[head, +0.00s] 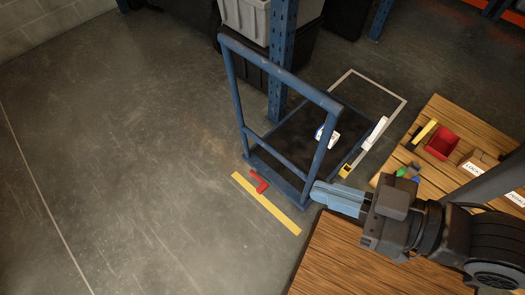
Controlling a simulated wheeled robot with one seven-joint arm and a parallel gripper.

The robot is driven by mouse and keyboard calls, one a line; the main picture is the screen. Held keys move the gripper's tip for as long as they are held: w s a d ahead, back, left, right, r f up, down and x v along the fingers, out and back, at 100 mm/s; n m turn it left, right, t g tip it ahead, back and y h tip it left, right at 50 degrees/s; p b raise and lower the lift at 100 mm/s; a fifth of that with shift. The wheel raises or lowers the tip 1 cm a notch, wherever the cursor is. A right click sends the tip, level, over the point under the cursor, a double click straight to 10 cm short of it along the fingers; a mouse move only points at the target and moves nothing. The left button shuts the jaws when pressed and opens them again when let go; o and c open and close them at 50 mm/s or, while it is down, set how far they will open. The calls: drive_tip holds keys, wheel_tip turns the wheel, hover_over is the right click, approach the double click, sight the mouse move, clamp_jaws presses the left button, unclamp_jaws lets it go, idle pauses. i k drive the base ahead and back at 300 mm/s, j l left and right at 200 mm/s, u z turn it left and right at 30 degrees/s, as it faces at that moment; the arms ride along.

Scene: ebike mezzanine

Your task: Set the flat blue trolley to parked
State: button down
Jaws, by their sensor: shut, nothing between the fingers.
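The flat blue trolley (254,157) stands on the concrete floor, with its upright blue tube handle frame on the near side and a dark flat deck (333,119) behind it. My gripper (316,194) has pale blue fingers, shut and empty, with the tips close to the lower right of the handle frame. I cannot tell whether they touch it. A red L-shaped piece (259,182) shows low at the trolley's near edge, beside a yellow floor strip (267,204). A few small white and yellow items lie on or beside the deck's right side.
A blue rack post (282,50) and grey bin (246,16) stand just behind the trolley. A pale outlined floor rectangle (385,89) lies beyond the deck. The floor at left is clear.

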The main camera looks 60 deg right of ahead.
sight(290, 156)
drive_tip(key=j+z, duration=0.6)
drive_tip(key=z, duration=0.15)
drive_tip(key=k+j+z, duration=0.1)
drive_tip(key=j+z, duration=0.15)
drive_tip(key=z, duration=0.15)
